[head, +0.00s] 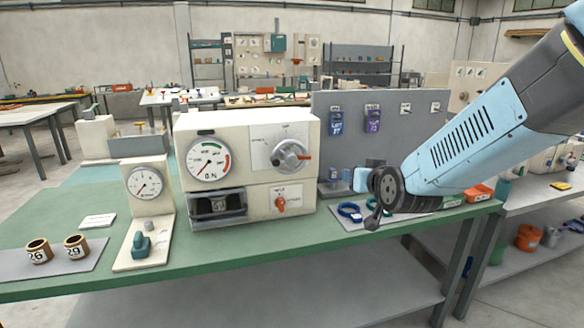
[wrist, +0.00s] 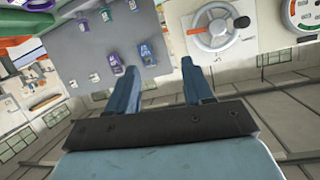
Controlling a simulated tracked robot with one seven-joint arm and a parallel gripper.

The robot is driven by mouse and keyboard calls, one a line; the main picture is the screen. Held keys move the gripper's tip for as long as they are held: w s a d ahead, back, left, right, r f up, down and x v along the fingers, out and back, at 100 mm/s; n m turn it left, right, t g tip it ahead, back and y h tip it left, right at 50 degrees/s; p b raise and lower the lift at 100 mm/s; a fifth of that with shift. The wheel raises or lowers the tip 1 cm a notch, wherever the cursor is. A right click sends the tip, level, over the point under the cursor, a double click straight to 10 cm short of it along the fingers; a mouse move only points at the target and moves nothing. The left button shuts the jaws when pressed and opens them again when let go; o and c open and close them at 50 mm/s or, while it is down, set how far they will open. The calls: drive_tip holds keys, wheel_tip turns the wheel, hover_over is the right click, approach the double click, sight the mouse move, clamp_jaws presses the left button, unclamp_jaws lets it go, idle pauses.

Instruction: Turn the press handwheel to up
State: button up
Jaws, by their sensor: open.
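The press is a cream box (head: 250,122) on the green bench. Its silver handwheel (head: 290,155) sits on a light plate on the upper right of the front. A red pointer on the wheel points right; one small label stands above the wheel and another at its upper left, both hard to read. The handwheel also shows in the wrist view (wrist: 213,32), at top right, with its red tip. My gripper (head: 361,179) is to the right of the press, apart from the handwheel. In the wrist view its two blue fingers (wrist: 161,84) are spread and empty.
A red knob (head: 280,204) sits below the handwheel, and a gauge (head: 208,160) to its left. A grey panel (head: 330,150) with purple and blue tags stands behind my gripper. A gauge stand (head: 146,205) and brown rings (head: 76,246) are at left.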

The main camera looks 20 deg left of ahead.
sight(291, 164)
drive_tip(key=s+a+f+n+t+y, duration=0.1)
drive_tip(key=a+f+t+y, duration=0.2)
drive_tip(key=a, duration=0.9)
drive_tip(key=shift+g, duration=0.3)
drive_tip(key=x, duration=1.3)
drive_tip(key=shift+w+a+f, duration=0.15)
drive_tip(key=shift+w+f, duration=0.05)
drive_tip(key=shift+f, duration=0.2)
drive_tip(key=c, duration=0.7)
drive_tip(key=shift+s+a+n, duration=0.1)
drive_tip(key=shift+a+n, duration=0.1)
drive_tip(key=shift+n, duration=0.1)
drive_tip(key=shift+c, duration=0.4)
drive_tip(key=shift+d, duration=0.1)
